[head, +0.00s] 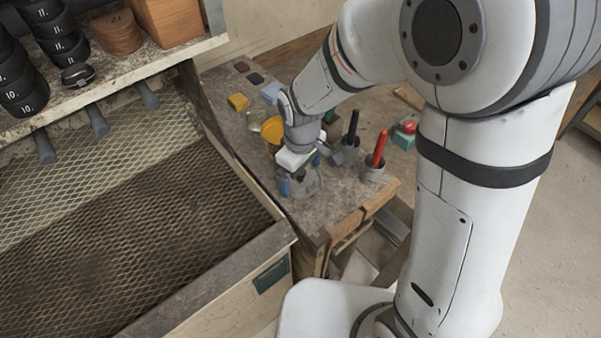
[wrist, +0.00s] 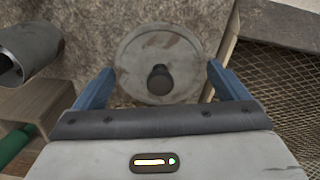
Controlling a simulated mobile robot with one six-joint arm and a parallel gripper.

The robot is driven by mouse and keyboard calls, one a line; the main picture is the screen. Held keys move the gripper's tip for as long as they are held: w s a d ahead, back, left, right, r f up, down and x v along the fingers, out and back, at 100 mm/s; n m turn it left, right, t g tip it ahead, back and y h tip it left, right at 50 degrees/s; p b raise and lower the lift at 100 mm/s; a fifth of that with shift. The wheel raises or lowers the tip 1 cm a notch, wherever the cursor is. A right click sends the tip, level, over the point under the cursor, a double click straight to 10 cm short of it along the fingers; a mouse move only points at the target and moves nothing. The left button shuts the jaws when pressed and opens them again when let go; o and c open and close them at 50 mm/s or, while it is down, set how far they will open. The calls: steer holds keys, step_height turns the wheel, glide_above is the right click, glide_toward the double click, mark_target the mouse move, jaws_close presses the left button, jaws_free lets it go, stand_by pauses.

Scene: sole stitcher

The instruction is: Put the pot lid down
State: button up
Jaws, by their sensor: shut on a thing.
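The pot lid (wrist: 136,52) is a round, worn grey disc with a dark round knob in its middle. It lies between the two blue fingers of my gripper (wrist: 160,72) in the wrist view, one finger at each side of its rim, and the gripper is shut on it. In the head view my gripper (head: 301,176) points down over the front part of the bench top, and a grey round form, the lid (head: 309,188), shows partly behind its fingers. I cannot tell whether the lid touches the bench or hangs just above it.
The bench (head: 345,205) has a front edge close by. Right of the gripper stand grey cups with a black handle (head: 352,128) and a red handle (head: 379,148). Behind are a yellow dish (head: 271,130) and a yellow block (head: 238,102). A mesh-bottomed bin (head: 130,225) lies left.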

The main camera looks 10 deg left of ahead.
steer(key=shift+f, duration=0.75)
steer(key=shift+f, duration=0.25)
steer(key=o, duration=0.6)
steer(key=shift+r, duration=0.1)
step_height(320, 180, up, 12)
steer(key=shift+r+b, duration=0.15)
steer(key=shift+b, duration=0.7)
